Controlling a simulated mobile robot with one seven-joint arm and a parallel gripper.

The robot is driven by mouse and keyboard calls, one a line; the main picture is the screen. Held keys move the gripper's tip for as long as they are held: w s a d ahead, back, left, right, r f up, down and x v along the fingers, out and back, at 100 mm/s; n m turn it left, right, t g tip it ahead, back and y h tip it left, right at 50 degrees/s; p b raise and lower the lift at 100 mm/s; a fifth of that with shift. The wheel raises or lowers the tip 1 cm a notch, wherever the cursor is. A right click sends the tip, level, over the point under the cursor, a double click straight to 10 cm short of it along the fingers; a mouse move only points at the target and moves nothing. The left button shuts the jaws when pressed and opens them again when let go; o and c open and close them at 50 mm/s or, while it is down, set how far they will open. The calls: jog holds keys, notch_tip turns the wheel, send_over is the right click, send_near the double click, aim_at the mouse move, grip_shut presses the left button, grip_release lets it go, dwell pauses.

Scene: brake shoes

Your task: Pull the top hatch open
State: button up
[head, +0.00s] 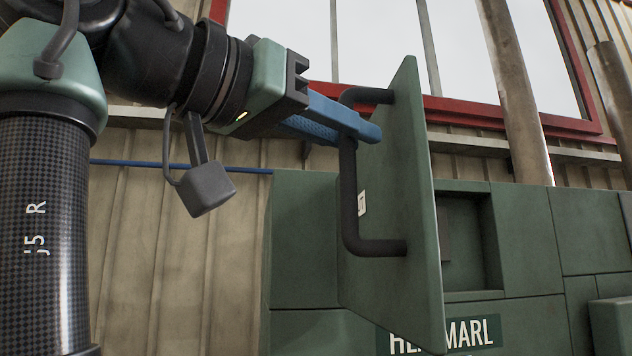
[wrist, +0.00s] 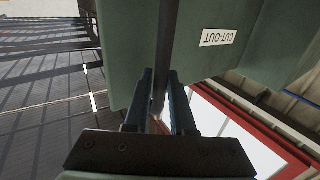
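The top hatch (head: 408,190) is a green panel that stands swung out from the green cabinet in the head view. A black bar handle (head: 349,195) and a small white label (head: 361,203) are on its face. My gripper (head: 360,134) has its blue fingers around the upper part of the handle's upright bar. In the wrist view the handle (wrist: 166,45) runs between the two fingers (wrist: 161,78), which look closed on it. The hatch's hinge side is not clearly visible.
Behind the hatch the cabinet has an open recess (head: 468,240). A nameplate (head: 440,335), partly hidden by the hatch, is below. A red-framed window (head: 450,108), pipes (head: 517,90) and a corrugated wall (head: 150,250) are behind. The space left of the hatch, below my arm, looks clear.

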jog(key=o, duration=0.4)
jog(key=shift+w, duration=0.15)
jog(key=shift+c, duration=0.2)
jog(key=b+v, duration=0.5)
jog(key=v, duration=0.8)
jog(key=shift+b, duration=0.3)
